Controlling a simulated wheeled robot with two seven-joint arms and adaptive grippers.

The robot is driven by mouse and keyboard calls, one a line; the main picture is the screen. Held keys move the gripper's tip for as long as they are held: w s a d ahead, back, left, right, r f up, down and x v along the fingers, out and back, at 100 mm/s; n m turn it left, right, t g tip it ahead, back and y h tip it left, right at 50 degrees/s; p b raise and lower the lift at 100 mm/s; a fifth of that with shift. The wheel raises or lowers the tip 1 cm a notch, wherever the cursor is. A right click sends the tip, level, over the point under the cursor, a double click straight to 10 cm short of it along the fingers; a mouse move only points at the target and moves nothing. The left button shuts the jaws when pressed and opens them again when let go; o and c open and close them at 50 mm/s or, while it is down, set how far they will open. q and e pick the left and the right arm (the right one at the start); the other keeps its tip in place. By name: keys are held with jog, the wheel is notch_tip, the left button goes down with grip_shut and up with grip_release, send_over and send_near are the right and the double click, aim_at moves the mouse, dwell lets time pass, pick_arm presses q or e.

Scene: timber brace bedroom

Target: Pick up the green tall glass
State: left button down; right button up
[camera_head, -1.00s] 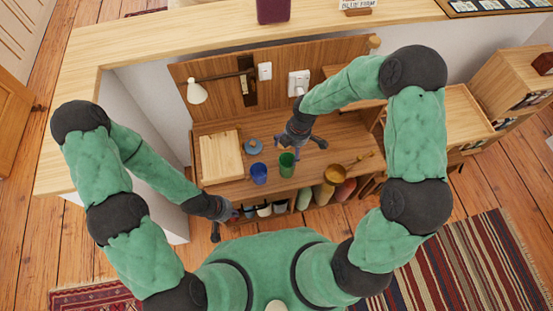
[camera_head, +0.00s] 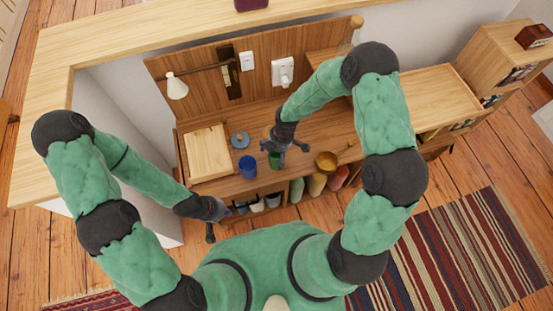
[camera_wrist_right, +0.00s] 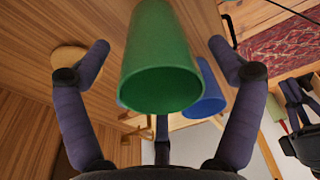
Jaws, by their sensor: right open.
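The green tall glass (camera_head: 274,160) stands on the wooden desk, partly covered by my right gripper (camera_head: 285,147) in the head view. In the right wrist view the green glass (camera_wrist_right: 162,60) fills the middle, its open rim toward the camera. The fingers of my right gripper (camera_wrist_right: 159,50) stand spread on either side of it, with gaps visible, so it is open and not holding the glass. My left gripper (camera_head: 218,222) is low, in front of the desk's left part, with its fingers apart and empty.
A blue cup (camera_head: 247,167) stands just left of the green glass; it also shows behind it in the wrist view (camera_wrist_right: 208,103). A lamp (camera_head: 177,88) hangs behind.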

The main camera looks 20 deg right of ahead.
jog(key=shift+s, duration=0.1)
jog(key=c, duration=1.7)
jog(key=shift+r, duration=0.15)
